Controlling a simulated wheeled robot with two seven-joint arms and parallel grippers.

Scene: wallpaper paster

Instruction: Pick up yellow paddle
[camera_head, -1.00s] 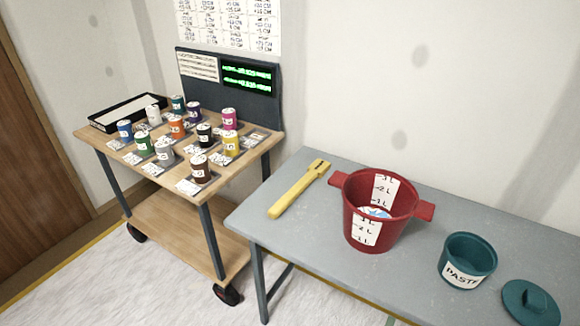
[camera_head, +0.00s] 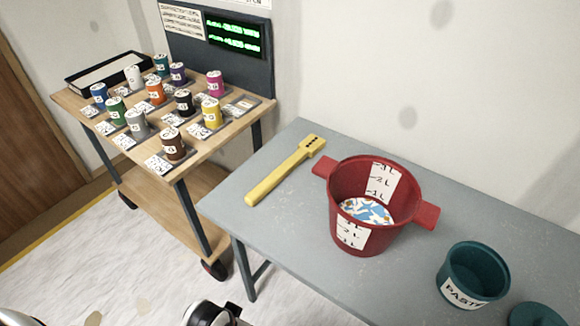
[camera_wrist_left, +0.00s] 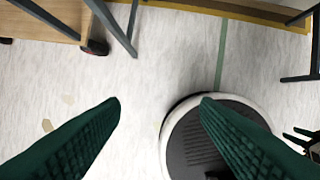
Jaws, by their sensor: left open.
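The yellow paddle (camera_head: 284,172) lies flat on the grey table (camera_head: 270,235), left of the red bucket, with its wide slotted end toward the back right. Nothing touches it. My left gripper shows in the left wrist view (camera_wrist_left: 160,105) with its two dark green fingers wide apart and nothing between them. It points down at the floor, and the paddle is not in that view. In the head view only part of my arm shows at the bottom edge.
The red bucket (camera_head: 347,226) with measuring marks holds blue and white pieces. A teal paste pot (camera_head: 472,275) and its lid (camera_head: 537,315) stand to the right. A wooden cart (camera_head: 190,165) with several coloured cans stands left, across a gap. The table's front left is clear.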

